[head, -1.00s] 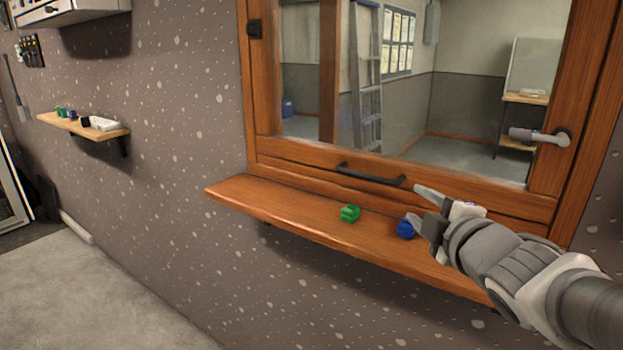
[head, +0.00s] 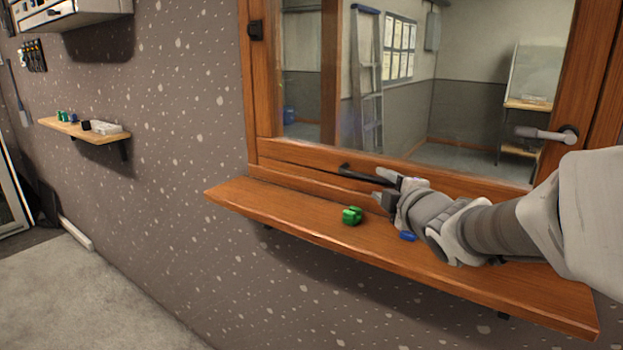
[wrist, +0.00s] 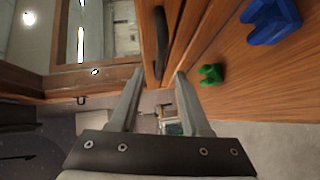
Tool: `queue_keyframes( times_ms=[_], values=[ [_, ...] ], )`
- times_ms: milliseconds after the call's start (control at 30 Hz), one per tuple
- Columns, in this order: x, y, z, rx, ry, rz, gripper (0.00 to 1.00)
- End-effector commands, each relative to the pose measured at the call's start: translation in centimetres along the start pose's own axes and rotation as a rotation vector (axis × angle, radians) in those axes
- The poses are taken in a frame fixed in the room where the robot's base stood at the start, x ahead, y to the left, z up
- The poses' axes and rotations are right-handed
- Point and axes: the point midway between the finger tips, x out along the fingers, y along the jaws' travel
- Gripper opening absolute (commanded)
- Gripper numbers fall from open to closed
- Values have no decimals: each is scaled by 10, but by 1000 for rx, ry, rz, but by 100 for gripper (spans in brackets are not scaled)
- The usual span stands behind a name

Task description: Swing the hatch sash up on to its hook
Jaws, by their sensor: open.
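The hatch sash (head: 290,152) is a brown wooden frame around a clear pane, standing closed in the wall above a wooden sill. A dark bar handle (head: 355,173) is on its bottom rail. My gripper (head: 382,184) is open at the right part of this handle. In the wrist view the handle (wrist: 161,40) lies ahead, lined up with the gap between the fingertips (wrist: 159,74); whether they touch it I cannot tell. My gripper and arm hide the handle's right end and part of the rail. I cannot make out the hook for certain.
On the sill (head: 300,222) are a green block (head: 352,215) and a blue block (head: 407,236), close under my gripper and arm. A grey lever handle (head: 545,133) is at the right of the frame. A small wall shelf (head: 95,134) holds several items at left.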

Motion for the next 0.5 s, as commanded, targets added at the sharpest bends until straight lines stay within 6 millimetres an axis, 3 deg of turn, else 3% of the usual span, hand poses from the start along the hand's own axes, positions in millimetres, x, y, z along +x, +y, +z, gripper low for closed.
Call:
queue_keyframes(
  times_ms=[200,500],
  values=[
    [37,-2,0,-1,1,-2,47],
    [63,0,0,-1,1,0,47]
  ],
)
